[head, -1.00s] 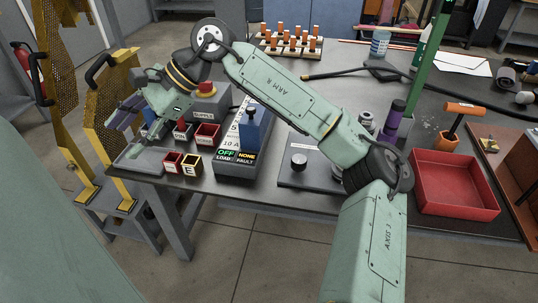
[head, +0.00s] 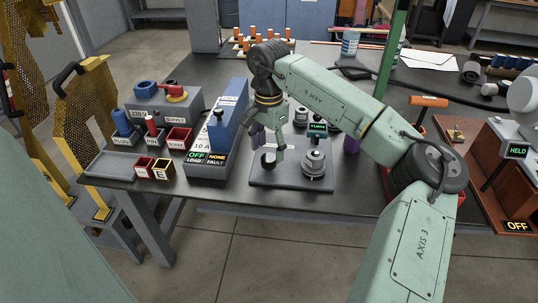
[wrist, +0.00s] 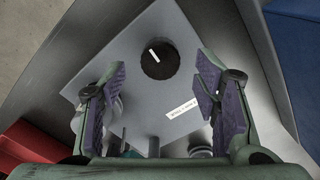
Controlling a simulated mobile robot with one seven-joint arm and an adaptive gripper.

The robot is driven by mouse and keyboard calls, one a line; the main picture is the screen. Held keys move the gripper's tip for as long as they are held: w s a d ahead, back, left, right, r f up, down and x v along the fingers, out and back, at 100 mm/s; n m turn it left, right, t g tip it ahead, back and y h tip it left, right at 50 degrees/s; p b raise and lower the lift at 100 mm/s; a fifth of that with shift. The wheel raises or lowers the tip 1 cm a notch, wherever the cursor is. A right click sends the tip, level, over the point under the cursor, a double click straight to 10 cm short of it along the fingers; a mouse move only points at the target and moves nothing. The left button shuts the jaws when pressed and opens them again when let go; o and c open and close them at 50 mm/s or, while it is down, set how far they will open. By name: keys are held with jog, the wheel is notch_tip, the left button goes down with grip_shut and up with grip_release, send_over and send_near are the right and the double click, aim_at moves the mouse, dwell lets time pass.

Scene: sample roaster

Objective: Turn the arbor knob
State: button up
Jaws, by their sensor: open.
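The arbor knob, a round black knob (wrist: 159,57) with a white pointer line, sits on a grey plate (wrist: 183,20). In the head view the dark knob (head: 268,162) is on the left part of the plate (head: 290,182), partly hidden by my gripper (head: 268,147). In the wrist view my gripper (wrist: 158,82) is open and empty, its purple-padded fingers wide apart. The knob lies beyond the fingertips, roughly midway between them, and appears untouched. Its pointer tilts up and left. A white label (wrist: 182,107) is on the plate beside the knob.
Stacked grey round parts (head: 314,162) stand on the plate's right side, below a small display (head: 317,127). A blue-topped meter box (head: 222,125) stands close at left. A red tray (head: 461,199) is partly hidden behind my arm.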

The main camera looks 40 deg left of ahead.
aim_at(269, 157)
jog(key=shift+f, duration=1.75)
jog(key=shift+c, duration=0.6)
jog(key=c, duration=1)
